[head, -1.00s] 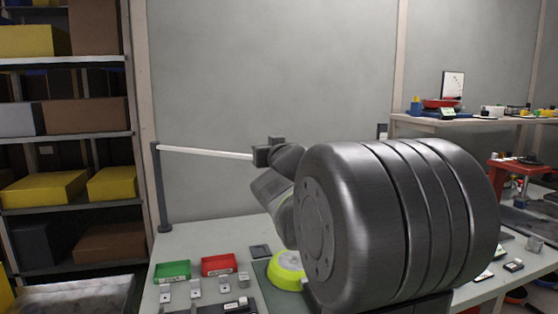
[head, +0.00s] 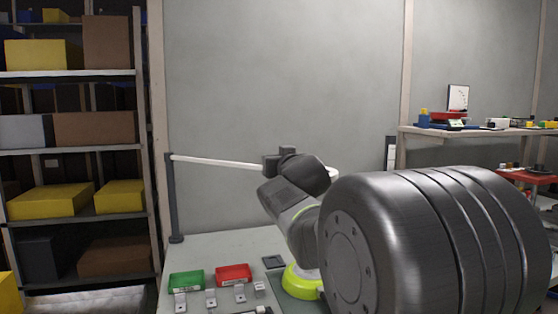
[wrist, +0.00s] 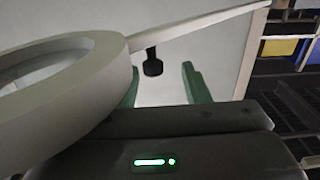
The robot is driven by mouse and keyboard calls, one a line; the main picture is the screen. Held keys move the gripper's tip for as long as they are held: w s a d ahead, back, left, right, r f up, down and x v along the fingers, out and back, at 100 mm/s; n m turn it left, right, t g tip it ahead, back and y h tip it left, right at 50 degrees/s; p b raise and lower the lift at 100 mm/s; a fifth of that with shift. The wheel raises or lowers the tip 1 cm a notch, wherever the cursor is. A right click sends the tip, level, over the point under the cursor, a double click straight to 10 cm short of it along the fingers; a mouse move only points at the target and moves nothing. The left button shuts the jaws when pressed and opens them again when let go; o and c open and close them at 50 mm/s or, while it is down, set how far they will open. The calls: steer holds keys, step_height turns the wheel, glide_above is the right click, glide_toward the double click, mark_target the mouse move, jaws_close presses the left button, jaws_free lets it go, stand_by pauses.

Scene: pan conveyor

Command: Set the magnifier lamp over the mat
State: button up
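The magnifier lamp has a dark upright post (head: 174,200) at the back left of the bench and a white arm (head: 215,162) reaching right from it. In the wrist view its pale ring head (wrist: 105,75) fills the left side, close to my gripper. My gripper (wrist: 160,75) is open, its green fingers apart. A dark knob (wrist: 152,66) shows between the fingers, beyond them; I cannot tell contact. In the head view my gripper (head: 279,159) overlaps the lamp arm, and the lamp head is mostly hidden. A dark mat (head: 273,286) is partly visible, largely hidden by my arm.
A green bin (head: 186,279) and a red bin (head: 233,273) stand on the bench, with several small metal brackets in front. Shelves with boxes (head: 50,201) stand at left. A farther bench (head: 470,130) holds items at right. My arm blocks the lower right.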

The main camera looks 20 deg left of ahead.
steer(key=shift+w, duration=0.1)
steer(key=p+v, duration=0.3)
steer(key=v, duration=1.1)
steer(key=shift+w+a, duration=0.15)
steer(key=b+x, duration=0.3)
steer(key=x, duration=1)
steer(key=shift+w, duration=0.35)
